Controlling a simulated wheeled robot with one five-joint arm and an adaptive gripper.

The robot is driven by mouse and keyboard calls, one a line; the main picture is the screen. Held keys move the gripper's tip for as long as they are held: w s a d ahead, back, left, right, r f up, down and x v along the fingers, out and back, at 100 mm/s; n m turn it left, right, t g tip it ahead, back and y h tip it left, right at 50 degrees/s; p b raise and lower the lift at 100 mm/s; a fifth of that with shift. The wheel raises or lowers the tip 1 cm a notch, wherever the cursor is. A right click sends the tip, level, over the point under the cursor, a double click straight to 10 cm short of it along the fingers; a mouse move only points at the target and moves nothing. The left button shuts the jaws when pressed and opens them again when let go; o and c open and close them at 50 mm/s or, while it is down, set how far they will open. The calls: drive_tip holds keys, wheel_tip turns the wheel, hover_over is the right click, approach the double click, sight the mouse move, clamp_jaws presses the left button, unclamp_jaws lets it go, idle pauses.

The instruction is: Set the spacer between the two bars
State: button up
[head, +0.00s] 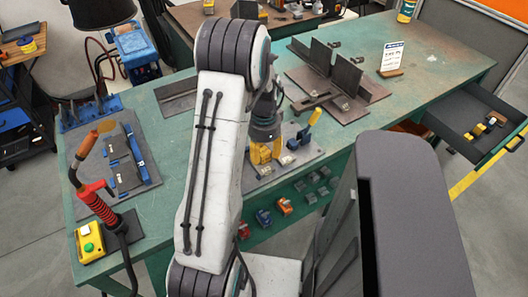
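Two dark upright plates, which look like the bars, stand apart on a brown fixture plate (372,98) at the back. The left one is the left bar (320,54) and the right one is the right bar (346,75). I cannot make out which piece is the spacer. My gripper (265,138) is low over a grey tray (285,170) at mid-table, partly behind my arm. Yellow parts (262,152) show right at its tip. I cannot tell whether its fingers are open or shut, or hold anything.
A grey board (143,178) with a blue clamp (134,146) lies left. A torch on a red-handled stand (97,205) and a yellow button box (90,243) are at the front left. A sign (391,58) stands back right. An open drawer (462,125) juts out right.

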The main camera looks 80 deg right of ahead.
drive_tip(key=o, duration=0.4)
wheel_tip(320, 180, up, 12)
drive_tip(key=shift+d, duration=0.15)
idle(0.6)
idle(0.7)
